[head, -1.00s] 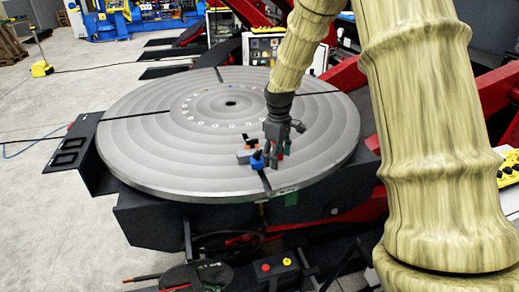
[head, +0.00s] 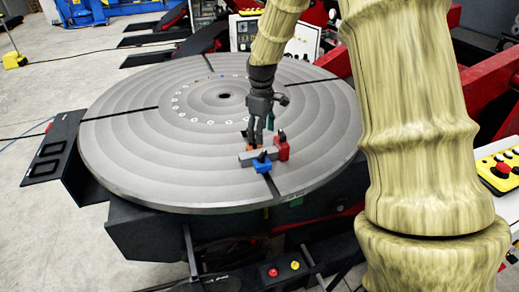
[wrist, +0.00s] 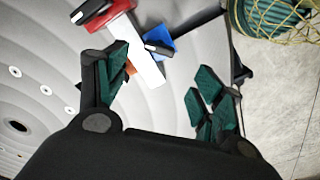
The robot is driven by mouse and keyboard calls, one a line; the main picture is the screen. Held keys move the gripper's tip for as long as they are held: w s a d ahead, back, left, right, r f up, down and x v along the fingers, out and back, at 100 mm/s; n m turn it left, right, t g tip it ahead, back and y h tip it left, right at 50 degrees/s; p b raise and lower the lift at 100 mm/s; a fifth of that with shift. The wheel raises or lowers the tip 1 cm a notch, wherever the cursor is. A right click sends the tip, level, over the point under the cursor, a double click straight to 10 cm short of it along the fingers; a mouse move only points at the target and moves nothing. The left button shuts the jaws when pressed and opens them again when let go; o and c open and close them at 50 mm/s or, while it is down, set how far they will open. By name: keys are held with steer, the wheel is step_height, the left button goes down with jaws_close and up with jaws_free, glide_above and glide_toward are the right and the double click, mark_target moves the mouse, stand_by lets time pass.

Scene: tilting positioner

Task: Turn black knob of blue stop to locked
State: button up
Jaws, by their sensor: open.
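The blue stop (head: 262,166) sits near the front edge of the round table, at the near end of a slot. Its black knob (head: 262,156) is on top. In the wrist view the blue stop (wrist: 161,39) is beyond the fingertips, and its black knob (wrist: 158,47) has a pale face and lies slantwise. A red stop (head: 282,149) with its own black knob (head: 282,134) stands beside it, and a light grey bar (wrist: 146,66) lies between them. My gripper (wrist: 160,88) is open and empty, on the table-centre side of the blue stop, apart from its knob.
The grey round table (head: 150,130) has a ring of pale marks around its centre hole. An orange piece (head: 252,149) is close by the bar, under my gripper. A yellow control box (head: 500,170) is at the right. The table's left half is clear.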

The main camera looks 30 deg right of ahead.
mark_target(262, 153)
steer(key=f+p, duration=0.1)
steer(key=f, duration=0.2)
steer(key=f+p, duration=0.1)
steer(key=f, duration=0.3)
steer(key=shift+s+d+f, duration=0.2)
steer(key=shift+f, duration=0.05)
steer(key=shift+w+f, duration=0.1)
steer(key=shift+f, duration=0.8)
steer(key=shift+c, duration=0.2)
steer(key=c, duration=1)
